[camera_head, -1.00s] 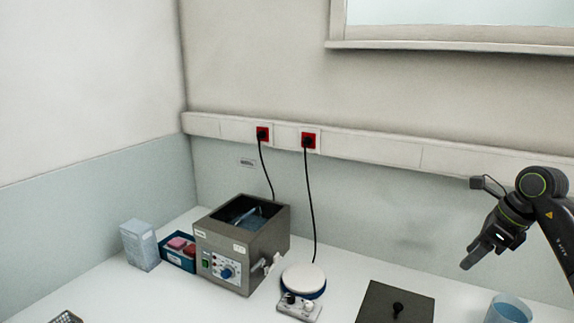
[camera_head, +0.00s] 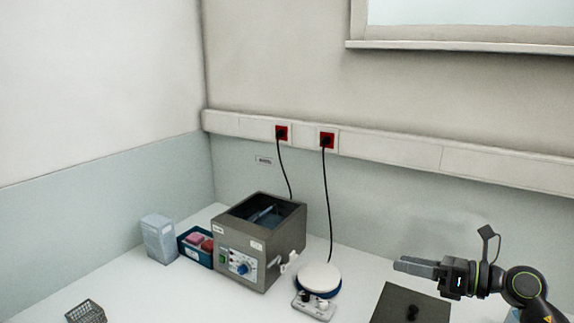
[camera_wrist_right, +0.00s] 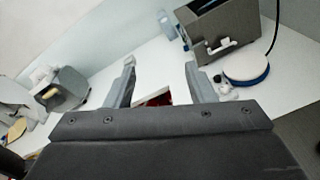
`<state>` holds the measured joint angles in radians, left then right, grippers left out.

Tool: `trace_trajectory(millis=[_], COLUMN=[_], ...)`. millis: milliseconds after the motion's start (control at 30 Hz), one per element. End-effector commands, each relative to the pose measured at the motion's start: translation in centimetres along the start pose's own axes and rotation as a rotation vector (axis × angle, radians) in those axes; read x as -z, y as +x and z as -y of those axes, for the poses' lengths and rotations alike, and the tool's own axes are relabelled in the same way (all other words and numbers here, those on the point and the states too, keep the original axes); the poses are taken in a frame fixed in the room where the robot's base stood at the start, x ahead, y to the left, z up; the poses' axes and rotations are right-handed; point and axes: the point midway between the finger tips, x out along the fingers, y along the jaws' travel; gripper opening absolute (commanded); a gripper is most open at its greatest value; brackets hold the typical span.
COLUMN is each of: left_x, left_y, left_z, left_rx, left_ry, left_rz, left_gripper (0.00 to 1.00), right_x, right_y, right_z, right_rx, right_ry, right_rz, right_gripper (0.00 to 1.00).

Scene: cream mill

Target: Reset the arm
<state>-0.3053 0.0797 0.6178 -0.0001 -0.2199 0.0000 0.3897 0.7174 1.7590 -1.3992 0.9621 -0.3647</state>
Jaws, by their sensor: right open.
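My right gripper (camera_head: 408,266) reaches in from the right in the head view, pointing left above the bench and the dark square lid. In the right wrist view its two grey fingers (camera_wrist_right: 160,82) stand well apart with nothing between them; white bench top and a small red item show beyond. My left gripper is not in view.
A grey water bath (camera_head: 238,262) stands at the back of the bench. Beside it are a blue box with pink items (camera_head: 196,246), a white-blue carton (camera_head: 158,238) and a round white-topped plate device (camera_head: 320,276). A dark lid with a black knob (camera_head: 432,310) lies below my right gripper. A wire basket (camera_head: 86,312) is front left.

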Motion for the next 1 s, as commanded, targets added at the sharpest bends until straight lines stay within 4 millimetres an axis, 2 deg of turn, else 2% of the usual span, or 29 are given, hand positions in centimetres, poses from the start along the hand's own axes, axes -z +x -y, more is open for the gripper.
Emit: trace_trajectory(millis=[100, 233, 433, 567, 667, 767, 867, 1000], left_x=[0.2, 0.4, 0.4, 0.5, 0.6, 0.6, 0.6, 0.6], left_y=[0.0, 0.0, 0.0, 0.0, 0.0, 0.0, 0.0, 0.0], left_z=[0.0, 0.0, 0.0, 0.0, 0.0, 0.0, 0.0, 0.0], left_rx=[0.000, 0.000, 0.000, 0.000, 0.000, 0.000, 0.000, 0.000], left_ry=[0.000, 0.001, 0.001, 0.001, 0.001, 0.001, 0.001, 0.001], left_rz=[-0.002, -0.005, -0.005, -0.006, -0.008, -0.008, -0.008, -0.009], left_gripper=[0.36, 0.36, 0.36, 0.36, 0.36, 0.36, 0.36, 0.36], right_x=[-0.3, -0.9, -0.1, 2.1, 4.9, 8.7, 13.2, 20.4], right_y=[0.1, -1.1, -4.9, -7.9, -10.2, -12.4, -14.4, -16.6], right_z=[-1.7, -2.4, -1.2, 0.4, 1.7, 2.6, 3.0, 2.0], right_rx=[-0.049, -0.073, -0.050, 0.006, 0.073, 0.162, 0.274, 0.471], right_ry=[0.164, 0.369, 0.732, 0.989, 1.192, 1.399, 1.606, 1.891], right_rz=[0.221, 0.461, 0.814, 1.027, 1.180, 1.322, 1.450, 1.601], right_gripper=[0.50, 0.50, 0.50, 0.50, 0.50, 0.50, 0.50, 0.50])
